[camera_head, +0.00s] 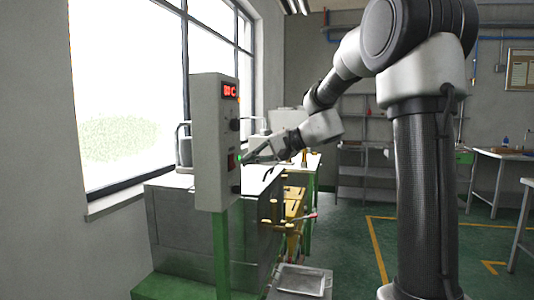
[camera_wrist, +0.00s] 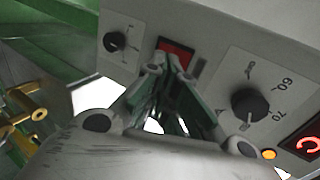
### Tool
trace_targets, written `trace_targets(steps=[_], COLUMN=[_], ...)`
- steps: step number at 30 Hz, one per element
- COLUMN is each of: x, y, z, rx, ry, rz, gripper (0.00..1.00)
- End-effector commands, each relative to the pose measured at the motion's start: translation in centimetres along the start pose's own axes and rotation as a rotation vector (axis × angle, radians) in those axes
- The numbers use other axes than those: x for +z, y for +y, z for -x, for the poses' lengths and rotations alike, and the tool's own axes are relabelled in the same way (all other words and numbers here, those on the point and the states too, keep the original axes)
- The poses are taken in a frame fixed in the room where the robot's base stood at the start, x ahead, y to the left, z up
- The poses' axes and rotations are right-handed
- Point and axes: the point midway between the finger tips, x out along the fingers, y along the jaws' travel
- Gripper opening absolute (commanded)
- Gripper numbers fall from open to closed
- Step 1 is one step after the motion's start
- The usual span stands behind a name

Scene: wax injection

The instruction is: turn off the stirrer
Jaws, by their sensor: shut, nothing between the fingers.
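The grey control box (camera_head: 210,140) stands on a green post at the left in the head view. Its red rocker switch (camera_wrist: 178,52) shows in the wrist view, partly covered by my fingertips. A small black knob (camera_wrist: 115,42) with a marked scale is on one side of the switch. A larger black knob (camera_wrist: 250,104) with a numbered dial is on the other. Which control is the stirrer's cannot be read. My gripper (camera_wrist: 168,66) is shut and empty, its tips at or very near the switch; contact cannot be told. In the head view, my gripper (camera_head: 246,158) reaches the box's face from the right.
A lit red display (camera_wrist: 303,138) and an orange lamp (camera_wrist: 269,154) are beside the large knob. Yellow-brass fittings (camera_head: 292,210) stick out below my arm. A metal tray (camera_head: 302,280) sits low in front. The green floor at right is open.

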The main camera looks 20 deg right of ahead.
Motion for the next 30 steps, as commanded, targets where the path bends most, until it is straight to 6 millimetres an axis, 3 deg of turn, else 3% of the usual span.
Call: trace_targets(steps=[3, 8, 30], x=[0.0, 0.0, 0.0], y=[0.0, 0.0, 0.2], z=[-1.6, -2.7, -3.5], rx=[0.000, 0.000, 0.000], ry=[-0.002, 0.000, 0.000], rz=[-0.001, -0.001, -0.001], gripper=[0.00, 0.00, 0.00])
